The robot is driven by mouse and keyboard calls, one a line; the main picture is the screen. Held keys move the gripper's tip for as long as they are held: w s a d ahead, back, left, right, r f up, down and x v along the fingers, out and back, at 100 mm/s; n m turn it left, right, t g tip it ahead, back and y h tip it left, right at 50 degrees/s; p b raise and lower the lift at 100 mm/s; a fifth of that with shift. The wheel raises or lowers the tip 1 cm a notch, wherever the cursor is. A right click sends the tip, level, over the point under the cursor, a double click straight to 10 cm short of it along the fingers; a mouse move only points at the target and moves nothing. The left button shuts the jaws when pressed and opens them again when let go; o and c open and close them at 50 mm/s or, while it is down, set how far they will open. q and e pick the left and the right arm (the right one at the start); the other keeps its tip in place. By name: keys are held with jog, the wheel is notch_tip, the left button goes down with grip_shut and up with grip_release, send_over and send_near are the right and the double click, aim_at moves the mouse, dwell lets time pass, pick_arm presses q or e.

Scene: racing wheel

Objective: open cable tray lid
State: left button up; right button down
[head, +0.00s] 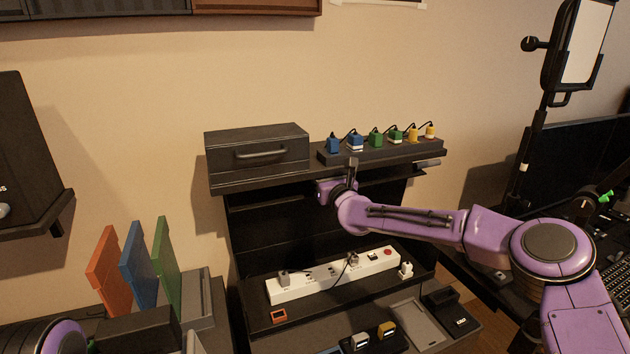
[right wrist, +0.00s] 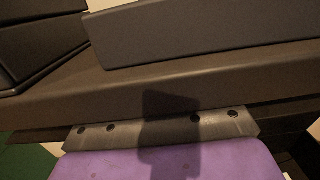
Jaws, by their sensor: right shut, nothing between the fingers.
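A dark cable unit stands against the wall, with a shelf (head: 222,184) along its top and a white power strip (head: 318,280) in its lower tray (head: 258,323). The dark panel (head: 270,236) behind the strip is upright; I cannot tell which part is the lid. My right gripper (head: 353,169) is at the front edge of the top shelf, right of the middle, shut with nothing held. In the right wrist view its purple body and grey plate (right wrist: 160,130) are close to the shelf edge (right wrist: 60,95); contact cannot be told. My left gripper is out of view.
A dark box with a handle (head: 260,154) and a row of coloured plugs (head: 376,138) stand on the shelf. Orange, blue and green panels (head: 138,264) stand at lower left. A phone stand (head: 535,150) rises at right.

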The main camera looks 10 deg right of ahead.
dwell(0.3)
jog(key=shift+s, duration=0.2)
jog(key=s+d+b, duration=0.1)
jog(key=s+b, duration=0.3)
jog(key=s, duration=0.6)
jog(key=shift+d+f, duration=0.15)
jog(key=shift+f, duration=0.3)
